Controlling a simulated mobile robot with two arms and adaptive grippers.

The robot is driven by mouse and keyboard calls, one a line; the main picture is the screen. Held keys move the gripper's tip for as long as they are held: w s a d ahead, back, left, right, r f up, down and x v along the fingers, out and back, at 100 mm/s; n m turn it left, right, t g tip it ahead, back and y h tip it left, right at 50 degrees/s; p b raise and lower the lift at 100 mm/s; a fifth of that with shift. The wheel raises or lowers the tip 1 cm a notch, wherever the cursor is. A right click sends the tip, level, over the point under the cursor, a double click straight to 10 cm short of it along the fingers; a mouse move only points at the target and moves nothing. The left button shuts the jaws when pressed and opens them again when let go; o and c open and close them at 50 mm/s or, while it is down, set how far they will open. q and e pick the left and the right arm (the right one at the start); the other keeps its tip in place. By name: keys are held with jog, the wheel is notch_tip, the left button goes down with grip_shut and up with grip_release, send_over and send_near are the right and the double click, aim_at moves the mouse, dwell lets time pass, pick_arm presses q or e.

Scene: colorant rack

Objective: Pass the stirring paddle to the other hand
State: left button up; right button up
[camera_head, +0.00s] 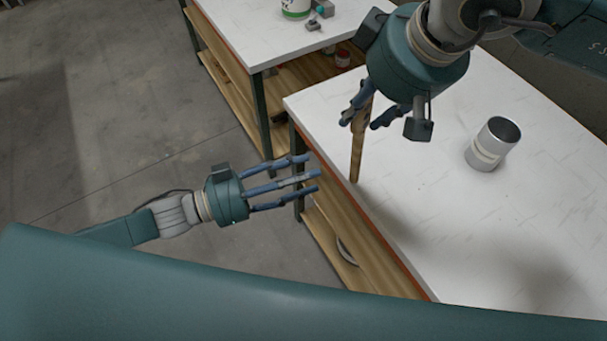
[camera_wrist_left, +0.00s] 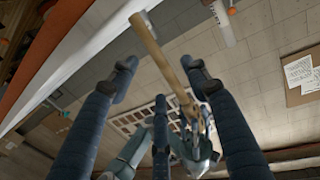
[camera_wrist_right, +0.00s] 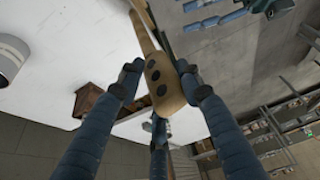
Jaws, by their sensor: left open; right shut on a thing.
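The wooden stirring paddle (camera_head: 357,141) hangs down from my right gripper (camera_head: 374,112), which is shut on its upper part, above the white table's left edge. In the right wrist view the paddle's holed end (camera_wrist_right: 163,82) sits between the fingers (camera_wrist_right: 157,75). My left gripper (camera_head: 312,180) is open and empty, to the left of the paddle's lower end and apart from it. In the left wrist view the paddle (camera_wrist_left: 165,60) shows beyond the spread fingers (camera_wrist_left: 160,80).
A metal cup (camera_head: 493,143) stands on the white table (camera_head: 450,215) to the right. A second table (camera_head: 240,35) behind holds a white and green can (camera_head: 295,8) and a small grey item. A shelf (camera_head: 345,235) lies under the near table. Open floor (camera_head: 110,110) is at left.

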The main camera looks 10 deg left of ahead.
aim_at(354, 163)
pick_arm(q)
jog(key=shift+g, duration=0.3)
jog(key=x, duration=0.4)
jog(key=r+x, duration=0.1)
jog(key=x, duration=0.3)
jog(key=s+x, duration=0.1)
jog(key=x, duration=0.3)
jog(key=shift+d+r, duration=0.2)
jog(key=shift+d, duration=0.1)
grip_shut()
pick_arm(e)
jog(key=o, duration=1.5)
jog(key=shift+r, duration=0.1)
